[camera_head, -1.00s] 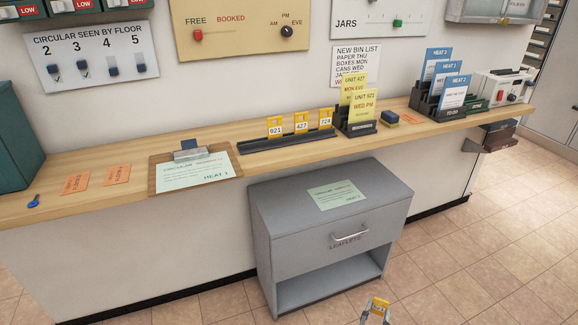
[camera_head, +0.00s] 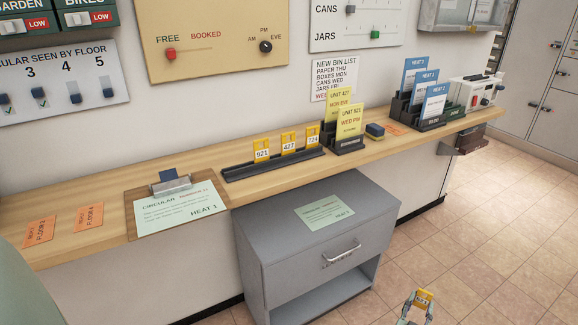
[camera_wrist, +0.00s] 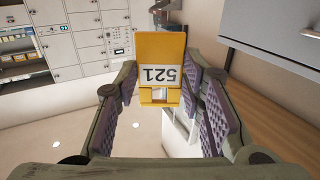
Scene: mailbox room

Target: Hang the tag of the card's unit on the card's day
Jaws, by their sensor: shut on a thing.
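My gripper (camera_head: 418,304) is shut on a yellow tag (camera_head: 423,297) and holds it over the floor, to the right of the grey cabinet. In the wrist view the tag (camera_wrist: 160,68) sits between the two fingers, and its upside-down number looks like 521. A yellow card (camera_head: 349,122) in a dark holder on the counter reads WED PM; its unit looks like 521 or 921, too small to be sure. Behind it another yellow card (camera_head: 339,96) reads UNIT 427. A black rack (camera_head: 275,164) on the counter holds yellow tags 921 (camera_head: 262,151), 427 (camera_head: 288,143) and 724 (camera_head: 313,137).
The grey leaflet cabinet (camera_head: 275,255) stands below the wooden counter (camera_head: 105,205). A clipboard (camera_head: 130,211), orange slips (camera_head: 89,217) and blue HEAT cards (camera_head: 434,100) are on the counter. A FREE/BOOKED panel (camera_head: 205,65) hangs above. The tiled floor (camera_head: 480,240) at right is clear.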

